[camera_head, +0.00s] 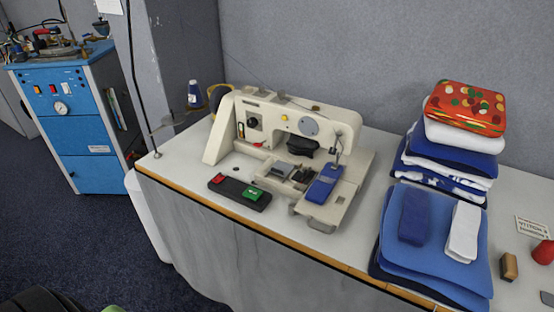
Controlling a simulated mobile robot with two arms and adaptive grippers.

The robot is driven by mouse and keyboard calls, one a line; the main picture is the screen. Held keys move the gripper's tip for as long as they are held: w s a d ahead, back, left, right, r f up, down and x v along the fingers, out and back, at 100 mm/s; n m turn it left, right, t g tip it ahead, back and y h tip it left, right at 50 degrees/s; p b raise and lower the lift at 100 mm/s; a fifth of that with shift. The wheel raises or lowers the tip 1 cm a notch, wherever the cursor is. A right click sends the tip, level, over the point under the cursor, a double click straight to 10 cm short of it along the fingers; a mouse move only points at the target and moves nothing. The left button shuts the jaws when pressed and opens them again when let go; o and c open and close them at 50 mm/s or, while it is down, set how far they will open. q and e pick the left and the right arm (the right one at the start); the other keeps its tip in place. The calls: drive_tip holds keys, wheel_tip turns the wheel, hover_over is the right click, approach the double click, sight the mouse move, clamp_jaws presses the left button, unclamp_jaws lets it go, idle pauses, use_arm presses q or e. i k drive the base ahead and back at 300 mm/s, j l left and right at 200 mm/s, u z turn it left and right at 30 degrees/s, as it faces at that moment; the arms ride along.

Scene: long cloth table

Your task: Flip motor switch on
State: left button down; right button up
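A white sewing machine (287,130) stands on the long table. A flat black switch box (236,190) lies on the tabletop at the machine's front left. I cannot tell from this view whether the switch is on or off. Neither of my grippers shows. A dark rounded shape with a bit of green at the bottom left edge may be part of me.
The table (165,170) has bare room left of the switch box. A blue cloth piece (325,184) lies on the machine. Stacked folded cloths (392,262) stand to the right. A thread cone (195,95) and thin pole are behind left. A blue cabinet (85,170) stands far left.

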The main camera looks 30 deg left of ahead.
sight(218, 179)
drive_tip(key=u, duration=1.3)
